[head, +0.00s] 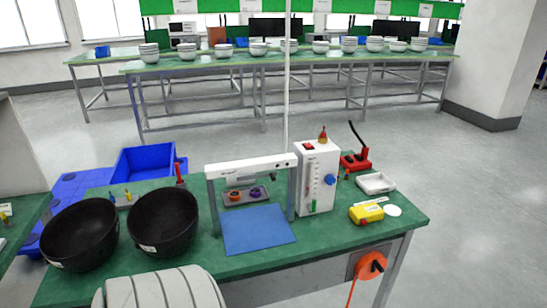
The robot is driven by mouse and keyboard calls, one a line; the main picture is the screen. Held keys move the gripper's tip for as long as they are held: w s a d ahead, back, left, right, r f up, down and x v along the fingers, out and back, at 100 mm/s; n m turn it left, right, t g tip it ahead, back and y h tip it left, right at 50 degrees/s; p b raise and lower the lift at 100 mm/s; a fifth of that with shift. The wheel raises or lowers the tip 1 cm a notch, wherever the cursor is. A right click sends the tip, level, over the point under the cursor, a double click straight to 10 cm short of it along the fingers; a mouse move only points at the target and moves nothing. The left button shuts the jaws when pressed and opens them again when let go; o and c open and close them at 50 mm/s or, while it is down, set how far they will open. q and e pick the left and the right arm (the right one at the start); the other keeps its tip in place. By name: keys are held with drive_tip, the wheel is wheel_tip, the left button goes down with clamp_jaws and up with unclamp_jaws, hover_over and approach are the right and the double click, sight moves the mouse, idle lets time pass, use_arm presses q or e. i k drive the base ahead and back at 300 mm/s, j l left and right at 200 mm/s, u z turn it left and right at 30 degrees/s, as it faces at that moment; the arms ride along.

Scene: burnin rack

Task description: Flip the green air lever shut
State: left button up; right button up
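I cannot make out a green air lever for certain in the head view. A white upright box (318,165) stands on the green bench, right of the white frame. It carries a red part (309,147) near its top, a narrow scale on its front and a blue knob (330,180) on its right side. A small coloured detail low on its front is too small to tell. Neither of my grippers is in view.
Two black bowls (163,222) stand at the left of the green bench (400,222). A white frame (250,165) spans a blue mat (257,230). A red-based tool (355,161), a white tray (376,183) and a yellow device (366,213) lie right. An orange reel (371,265) hangs at the front right.

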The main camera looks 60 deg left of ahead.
sight(312, 206)
drive_tip(key=j+u, duration=0.1)
drive_tip(key=u, duration=1.4)
